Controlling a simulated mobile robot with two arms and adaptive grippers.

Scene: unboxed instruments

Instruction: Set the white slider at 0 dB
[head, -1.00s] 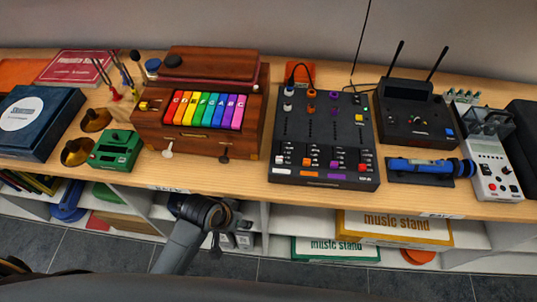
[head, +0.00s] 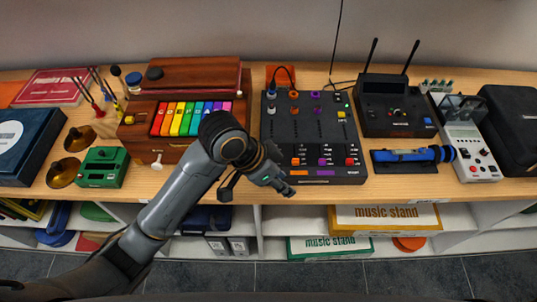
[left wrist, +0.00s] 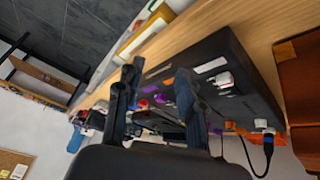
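The black mixer (head: 305,125) lies on the shelf top, with white, orange, purple and red controls. In the head view my left gripper (head: 272,180) is at its front left corner and hides the lower white slider. In the left wrist view the white slider cap (left wrist: 222,80) shows near a white label, right of my fingers and apart from them. My left gripper (left wrist: 160,72) is open and empty there, its two fingers spread in front of the mixer. Its right finger hides part of the mixer. My right gripper is not in view.
A wooden box with rainbow keys (head: 187,118) stands left of the mixer, partly behind my arm. A black receiver with antennas (head: 390,105) and a blue flashlight-like item (head: 408,155) are on the right. Cables run behind the mixer. The shelf's front strip (head: 325,192) is clear.

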